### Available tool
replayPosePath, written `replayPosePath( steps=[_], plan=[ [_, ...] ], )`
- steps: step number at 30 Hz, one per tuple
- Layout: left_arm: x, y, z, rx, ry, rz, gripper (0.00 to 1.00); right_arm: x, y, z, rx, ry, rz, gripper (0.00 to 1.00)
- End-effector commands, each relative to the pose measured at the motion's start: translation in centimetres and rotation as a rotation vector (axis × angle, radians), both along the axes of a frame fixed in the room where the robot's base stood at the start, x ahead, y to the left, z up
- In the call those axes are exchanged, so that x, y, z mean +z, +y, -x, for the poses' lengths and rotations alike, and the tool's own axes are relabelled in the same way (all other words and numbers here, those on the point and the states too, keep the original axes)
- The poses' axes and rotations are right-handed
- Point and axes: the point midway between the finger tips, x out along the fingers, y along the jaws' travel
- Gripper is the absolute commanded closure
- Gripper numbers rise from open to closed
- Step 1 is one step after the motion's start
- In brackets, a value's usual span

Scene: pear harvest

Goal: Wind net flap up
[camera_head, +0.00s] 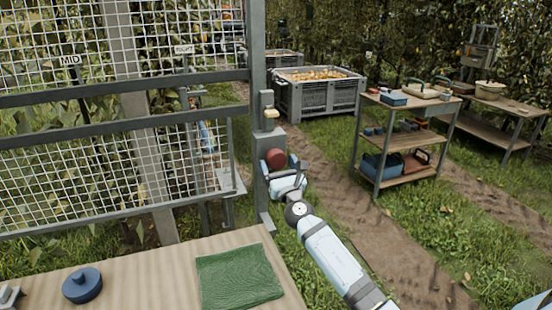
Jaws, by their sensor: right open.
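The white net (95,172) hangs in a grey frame across the left. A horizontal grey bar (95,121) crosses it, and the frame's upright post (258,100) stands at its right end. A round dark red part (275,159) sits low at the post, in front of a grey housing (272,137). My right arm reaches in from the lower right. My left gripper is not in view.
A wooden table (150,262) in front bears a green mat (238,276) and a dark blue round object (82,285). A shelf cart (408,140), a grey crate of pears (318,97) and a bench (495,105) stand at right. A dirt path lies between.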

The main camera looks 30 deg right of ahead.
Motion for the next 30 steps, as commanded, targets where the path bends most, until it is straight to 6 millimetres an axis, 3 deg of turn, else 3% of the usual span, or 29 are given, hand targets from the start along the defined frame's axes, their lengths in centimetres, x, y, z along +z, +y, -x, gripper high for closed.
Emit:
replayPosePath(
  steps=[6, 15, 22, 30],
  plan=[
    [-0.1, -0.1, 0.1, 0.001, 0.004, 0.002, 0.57, 0.7, -0.4, -1.7, -0.001, 0.0, -0.001, 0.14],
    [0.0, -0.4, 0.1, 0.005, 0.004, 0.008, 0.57, 0.8, -0.5, -1.9, 0.0, 0.0, -0.001, 0.14],
    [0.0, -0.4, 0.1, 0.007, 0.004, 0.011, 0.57, 0.8, -0.5, -1.9, 0.0, 0.0, -0.001, 0.63],
    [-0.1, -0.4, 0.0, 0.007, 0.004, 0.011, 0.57, 0.7, -0.4, -1.9, 0.0, -0.005, -0.02, 0.63]
  ],
)
